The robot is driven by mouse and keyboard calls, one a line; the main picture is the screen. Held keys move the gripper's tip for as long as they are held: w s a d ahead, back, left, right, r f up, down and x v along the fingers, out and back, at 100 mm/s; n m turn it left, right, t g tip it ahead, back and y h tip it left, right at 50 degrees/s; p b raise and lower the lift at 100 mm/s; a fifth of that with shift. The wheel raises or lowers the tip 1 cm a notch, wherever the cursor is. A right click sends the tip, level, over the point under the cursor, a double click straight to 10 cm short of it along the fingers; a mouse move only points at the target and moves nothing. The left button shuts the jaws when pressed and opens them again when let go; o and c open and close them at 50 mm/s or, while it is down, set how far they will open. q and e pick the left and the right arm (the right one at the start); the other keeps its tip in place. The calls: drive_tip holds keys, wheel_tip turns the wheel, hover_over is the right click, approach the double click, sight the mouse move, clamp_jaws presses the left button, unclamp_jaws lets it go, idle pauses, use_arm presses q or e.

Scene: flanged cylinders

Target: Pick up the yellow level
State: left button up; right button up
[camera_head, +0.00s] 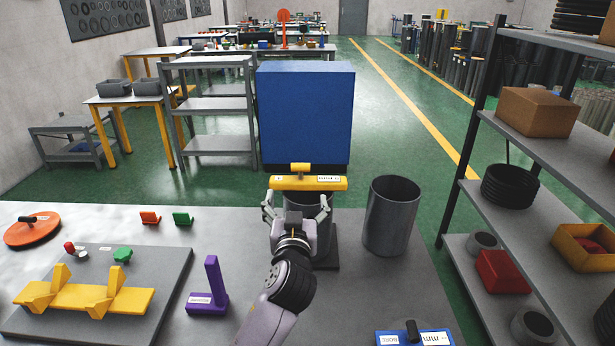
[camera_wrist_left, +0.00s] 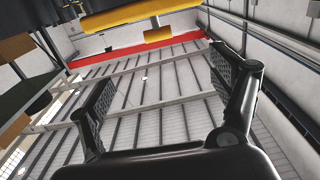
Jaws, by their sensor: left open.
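The yellow level (camera_head: 308,184) is a long bar with a white label and a small yellow cylinder on top. It lies crosswise just past the fingertips of my left gripper (camera_head: 297,202), above a dark grey cylinder (camera_head: 318,225) mostly hidden by the gripper. In the left wrist view the level (camera_wrist_left: 130,16) crosses the top edge, beyond the spread fingers (camera_wrist_left: 160,68). The left gripper is open, with nothing between its fingers. Whether the level rests on the cylinder is hard to tell. My right gripper is out of view.
An open grey cylinder (camera_head: 391,215) stands close on the right. A purple upright piece (camera_head: 210,288) and a yellow bracket part (camera_head: 85,296) on a grey plate are to the left. A blue level-like block (camera_head: 414,338) lies at the front edge. A shelf (camera_head: 540,145) stands at right.

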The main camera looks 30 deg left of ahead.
use_arm(q)
drive_tip(key=p, duration=0.2)
approach(301, 169)
drive_tip(key=x, duration=0.3)
drive_tip(key=shift+w+a+r, duration=0.15)
drive_tip(key=shift+a+r, duration=0.1)
drive_tip(key=shift+a, duration=0.15)
drive_tip(key=shift+w+a+r+p, duration=0.1)
drive_tip(key=shift+w+a+p, duration=0.1)
drive_tip(key=shift+w+p, duration=0.4)
drive_tip(key=p+x, duration=0.1)
drive_tip(key=x, duration=0.2)
drive_tip(key=shift+f+p, duration=0.2)
drive_tip(key=shift+p, duration=0.1)
drive_tip(key=shift+w+a+f, duration=0.15)
drive_tip(key=shift+w+a, duration=0.1)
drive_tip(key=shift+w, duration=0.2)
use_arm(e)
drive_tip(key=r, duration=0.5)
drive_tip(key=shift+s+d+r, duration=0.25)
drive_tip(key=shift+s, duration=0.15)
